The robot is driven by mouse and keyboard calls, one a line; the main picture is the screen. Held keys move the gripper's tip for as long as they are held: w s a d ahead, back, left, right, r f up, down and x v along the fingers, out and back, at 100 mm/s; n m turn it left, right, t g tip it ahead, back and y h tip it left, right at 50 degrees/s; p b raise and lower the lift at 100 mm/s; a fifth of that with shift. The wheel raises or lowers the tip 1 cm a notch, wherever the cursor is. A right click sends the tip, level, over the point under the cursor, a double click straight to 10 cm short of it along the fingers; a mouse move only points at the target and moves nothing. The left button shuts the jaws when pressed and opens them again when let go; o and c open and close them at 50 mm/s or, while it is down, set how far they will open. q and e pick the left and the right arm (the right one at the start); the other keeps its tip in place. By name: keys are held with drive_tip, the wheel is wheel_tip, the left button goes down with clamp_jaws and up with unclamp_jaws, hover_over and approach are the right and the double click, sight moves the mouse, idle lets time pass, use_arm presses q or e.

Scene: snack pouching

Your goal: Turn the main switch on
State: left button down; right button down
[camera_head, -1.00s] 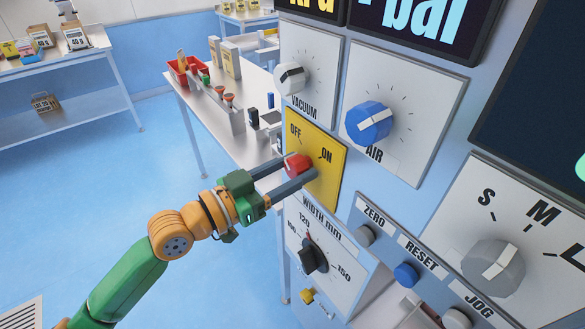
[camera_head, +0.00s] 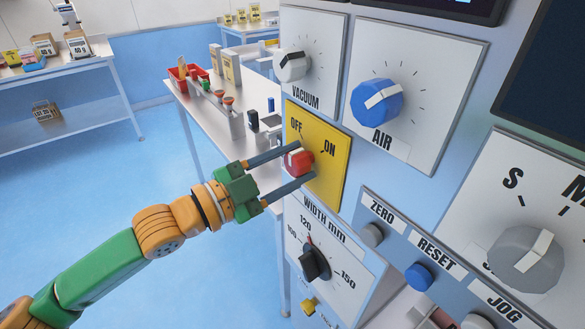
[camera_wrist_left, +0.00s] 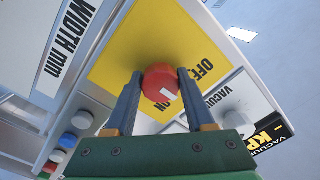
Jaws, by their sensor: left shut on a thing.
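The main switch (camera_head: 299,161) is a red round knob with a white mark, on a yellow plate (camera_head: 322,178) lettered OFF and ON on the machine front. It shows in the wrist view too (camera_wrist_left: 152,80). My left gripper (camera_head: 307,160) reaches in from the left and is shut on the knob, one long grey finger on each side. Its fingers also flank the knob in the wrist view (camera_wrist_left: 160,78). The white mark's exact heading between OFF and ON is hard to tell. My right gripper is in neither view.
The vacuum knob (camera_head: 291,66) and blue air knob (camera_head: 377,98) sit above the switch. The width dial (camera_head: 314,263) and zero, reset and jog buttons lie below. A bench (camera_head: 195,108) with a red bin (camera_head: 180,78) stands behind. Blue floor is clear at left.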

sight(289, 167)
use_arm(q)
drive_tip(key=m+p, duration=0.1)
drive_tip(key=m, duration=0.3)
drive_tip(key=shift+r+m, duration=0.1)
drive_tip(key=shift+m, duration=0.2)
drive_tip(key=shift+m+p, duration=0.75)
drive_tip(key=shift+m, duration=1.55)
drive_tip(key=shift+c, duration=1.3)
unclamp_jaws()
drive_tip(key=shift+w, duration=0.1)
drive_tip(key=b+v, duration=0.2)
drive_tip(key=v, duration=0.4)
drive_tip(key=shift+a, duration=0.15)
drive_tip(key=shift+s+a, duration=0.3)
